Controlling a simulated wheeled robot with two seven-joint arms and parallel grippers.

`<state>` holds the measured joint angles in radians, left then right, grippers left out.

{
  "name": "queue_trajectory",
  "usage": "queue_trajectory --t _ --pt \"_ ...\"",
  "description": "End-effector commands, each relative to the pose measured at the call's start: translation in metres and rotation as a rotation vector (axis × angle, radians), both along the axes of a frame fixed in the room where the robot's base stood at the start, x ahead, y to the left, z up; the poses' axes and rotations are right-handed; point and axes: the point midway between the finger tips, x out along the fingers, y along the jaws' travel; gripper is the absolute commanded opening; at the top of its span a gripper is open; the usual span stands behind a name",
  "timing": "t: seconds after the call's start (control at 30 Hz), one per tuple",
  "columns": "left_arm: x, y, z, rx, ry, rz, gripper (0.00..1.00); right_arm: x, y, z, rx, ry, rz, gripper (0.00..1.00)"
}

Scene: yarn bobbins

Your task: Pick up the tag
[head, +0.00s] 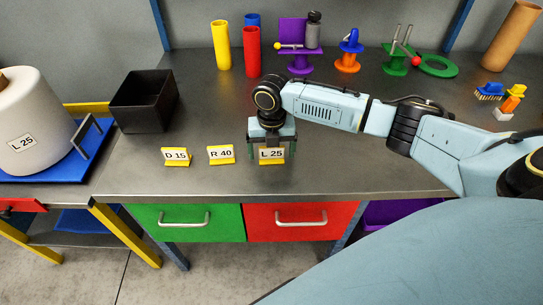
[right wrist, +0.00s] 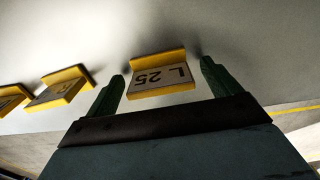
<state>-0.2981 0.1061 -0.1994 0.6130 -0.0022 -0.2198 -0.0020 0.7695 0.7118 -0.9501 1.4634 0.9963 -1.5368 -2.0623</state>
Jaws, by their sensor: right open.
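Three yellow tag stands with white labels stand in a row near the front edge of the grey bench. They read D 15 (head: 176,156), R 40 (head: 221,154) and L 25 (head: 271,155). My right gripper (head: 272,152) is open, pointing down at the L 25 tag. In the right wrist view the L 25 tag (right wrist: 161,77) lies between the two green fingertips, with a gap at each side. The R 40 tag (right wrist: 60,90) and part of another tag (right wrist: 12,98) show to the left there. My left gripper is not in view.
A black bin (head: 143,103) stands at the bench's left. Yellow (head: 221,46) and red (head: 252,53) tubes stand behind my right gripper. The bench front right of the tags is clear.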

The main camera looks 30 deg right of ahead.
Motion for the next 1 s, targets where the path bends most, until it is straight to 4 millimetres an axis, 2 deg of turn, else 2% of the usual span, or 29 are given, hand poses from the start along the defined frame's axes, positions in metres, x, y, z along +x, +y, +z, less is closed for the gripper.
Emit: queue_trajectory --t 0.07,0.3,0.67,0.87,1.0 --pt "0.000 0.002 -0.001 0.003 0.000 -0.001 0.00 0.000 0.000 -0.005 0.000 -0.001 0.000 0.89" --pt "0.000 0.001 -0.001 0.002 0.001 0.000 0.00 0.000 0.000 -0.006 0.000 -0.002 0.000 0.88" --pt "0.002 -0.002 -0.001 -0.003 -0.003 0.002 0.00 0.000 0.000 -0.005 0.000 -0.002 0.000 0.42" --pt "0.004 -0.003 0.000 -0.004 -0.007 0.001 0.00 0.000 0.000 -0.005 0.000 -0.002 0.000 0.42" --pt "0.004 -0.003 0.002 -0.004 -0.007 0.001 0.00 0.001 0.000 0.007 0.000 -0.004 0.001 0.42"
